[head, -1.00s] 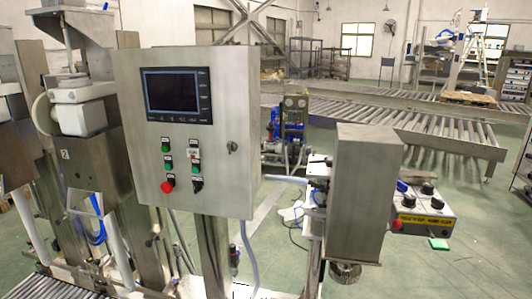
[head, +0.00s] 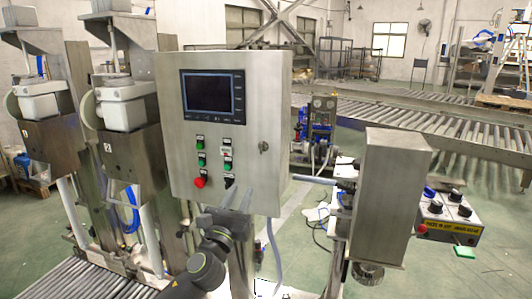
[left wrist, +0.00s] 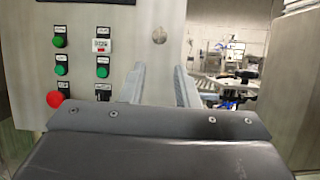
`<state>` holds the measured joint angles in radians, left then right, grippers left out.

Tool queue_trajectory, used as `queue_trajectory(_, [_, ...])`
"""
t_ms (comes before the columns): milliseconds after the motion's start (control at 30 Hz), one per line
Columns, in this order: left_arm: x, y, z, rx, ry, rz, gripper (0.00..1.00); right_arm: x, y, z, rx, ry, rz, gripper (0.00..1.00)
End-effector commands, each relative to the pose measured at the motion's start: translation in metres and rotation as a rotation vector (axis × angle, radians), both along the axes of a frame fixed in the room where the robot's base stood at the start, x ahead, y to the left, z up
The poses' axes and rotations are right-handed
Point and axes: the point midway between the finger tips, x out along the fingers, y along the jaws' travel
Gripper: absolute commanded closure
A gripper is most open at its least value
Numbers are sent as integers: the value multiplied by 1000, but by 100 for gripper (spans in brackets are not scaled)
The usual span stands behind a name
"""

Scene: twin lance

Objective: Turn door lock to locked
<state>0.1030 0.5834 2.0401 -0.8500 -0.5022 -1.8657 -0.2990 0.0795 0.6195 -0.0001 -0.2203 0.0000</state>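The door lock (head: 264,147) is a small dark round fitting near the right edge of the grey metal cabinet (head: 260,88) door. In the left wrist view the lock (left wrist: 159,35) is a round metallic disc at the top, beyond the fingers; which way it is turned is too small to tell. My left gripper (head: 237,197) is in front of the cabinet's lower part, below the lock. In the left wrist view the left gripper (left wrist: 158,86) has its two fingers apart with nothing between them, and they are not on the lock. My right gripper is not in view.
The cabinet door carries a dark screen (head: 212,93), green buttons and a red stop button (head: 200,182). A metal box on a post (head: 385,195) stands close on the right. Filling machines (head: 125,130) stand on the left. Roller conveyors (head: 430,130) lie behind.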

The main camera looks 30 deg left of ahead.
Motion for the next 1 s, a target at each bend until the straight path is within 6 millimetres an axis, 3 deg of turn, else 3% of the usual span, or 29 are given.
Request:
queue_trajectory(600, [109,26,48,-5,0,-2,72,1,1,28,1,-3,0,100])
queue_trajectory(800, [131,31,56,-6,1,-2,72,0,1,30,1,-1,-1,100])
queue_trajectory(1000, [140,33,59,-5,1,-2,72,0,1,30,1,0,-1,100])
